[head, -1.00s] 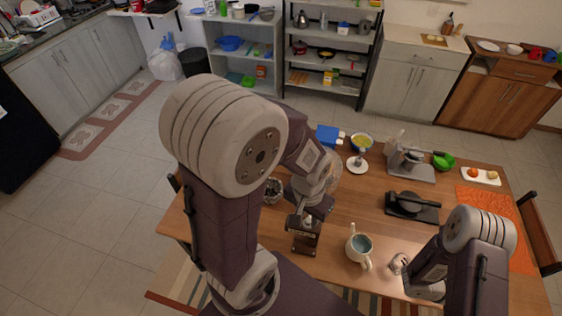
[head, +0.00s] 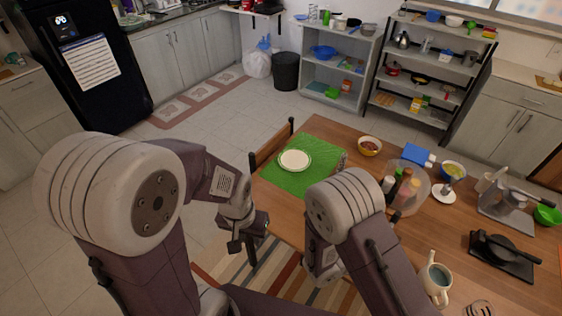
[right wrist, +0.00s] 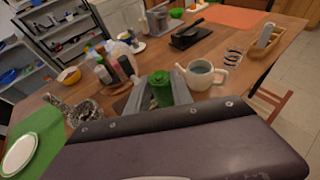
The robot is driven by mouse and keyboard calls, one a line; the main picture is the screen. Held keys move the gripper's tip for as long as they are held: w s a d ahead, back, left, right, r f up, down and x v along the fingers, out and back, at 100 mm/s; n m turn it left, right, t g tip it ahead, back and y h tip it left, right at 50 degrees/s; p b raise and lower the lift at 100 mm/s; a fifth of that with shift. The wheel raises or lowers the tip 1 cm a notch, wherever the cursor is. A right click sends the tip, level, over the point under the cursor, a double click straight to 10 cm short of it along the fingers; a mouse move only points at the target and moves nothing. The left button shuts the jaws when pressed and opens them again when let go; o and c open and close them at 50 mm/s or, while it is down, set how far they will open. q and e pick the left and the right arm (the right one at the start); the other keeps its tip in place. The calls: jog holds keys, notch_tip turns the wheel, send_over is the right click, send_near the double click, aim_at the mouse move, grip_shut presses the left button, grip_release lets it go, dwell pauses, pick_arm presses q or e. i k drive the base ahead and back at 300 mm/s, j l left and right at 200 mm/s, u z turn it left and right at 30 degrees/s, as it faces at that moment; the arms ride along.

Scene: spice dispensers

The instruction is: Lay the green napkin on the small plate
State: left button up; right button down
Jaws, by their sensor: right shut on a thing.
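The small white plate (head: 295,160) lies on a green placemat (head: 318,152) at the table's left end. It also shows at the lower left of the right wrist view (right wrist: 20,153). My right gripper (right wrist: 160,92) is shut on a bunched green thing, seemingly the green napkin (right wrist: 161,86), and holds it above the table, apart from the plate. In the head view my right arm hides that gripper and the napkin. My left gripper (head: 247,240) hangs beside the table's near left edge, with nothing seen in it; its finger gap is unclear.
A clear round tray (head: 418,198) with several bottles stands right of the placemat. A bowl of food (head: 369,146) is behind it. A cream teapot (head: 436,279) and a black press (head: 501,255) stand farther right. A chair (head: 272,146) is at the left end.

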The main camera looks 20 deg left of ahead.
aim_at(295, 159)
jog(key=i+j+u, duration=0.1)
jog(key=j, duration=0.3)
jog(key=i+j, duration=0.2)
jog(key=j, duration=0.15)
jog(key=i+j+z, duration=0.6)
jog(key=z, duration=0.15)
